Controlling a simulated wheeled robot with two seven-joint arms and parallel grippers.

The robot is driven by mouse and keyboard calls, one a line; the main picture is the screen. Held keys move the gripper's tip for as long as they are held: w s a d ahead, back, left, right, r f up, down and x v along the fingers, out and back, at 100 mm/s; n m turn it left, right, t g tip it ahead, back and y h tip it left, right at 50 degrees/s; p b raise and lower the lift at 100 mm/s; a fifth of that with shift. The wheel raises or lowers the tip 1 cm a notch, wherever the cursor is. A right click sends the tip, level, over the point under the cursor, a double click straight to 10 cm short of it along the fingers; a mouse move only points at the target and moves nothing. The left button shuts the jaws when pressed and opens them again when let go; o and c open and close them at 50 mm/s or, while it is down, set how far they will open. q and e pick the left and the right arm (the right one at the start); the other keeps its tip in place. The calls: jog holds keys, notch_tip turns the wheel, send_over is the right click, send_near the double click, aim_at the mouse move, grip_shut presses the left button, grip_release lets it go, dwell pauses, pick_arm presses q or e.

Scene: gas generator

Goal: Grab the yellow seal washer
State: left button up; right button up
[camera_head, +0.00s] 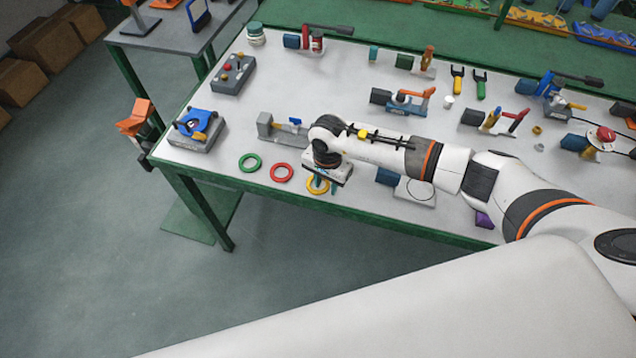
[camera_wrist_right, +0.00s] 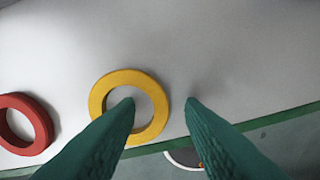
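The yellow seal washer (camera_head: 317,193) is a flat ring lying on the white table top near its front edge, partly hidden by my right gripper in the head view. My right gripper (camera_head: 326,189) points down over it. In the right wrist view the yellow ring (camera_wrist_right: 99,97) lies below the green fingers of my right gripper (camera_wrist_right: 159,101). The fingers are apart with nothing between them. One fingertip lines up with the ring's hole and the other is just outside its right side. I cannot tell how high they are. My left gripper is not in view.
A red ring (camera_head: 281,173) and a green ring (camera_head: 249,162) lie to the left of the yellow one. A grey clamp-like fixture (camera_head: 283,130) stands behind them. A blue-topped block (camera_head: 199,126) sits at the left corner. The table's green front edge (camera_head: 260,200) is close.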

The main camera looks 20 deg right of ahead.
jog(key=shift+c, duration=0.3)
grip_shut()
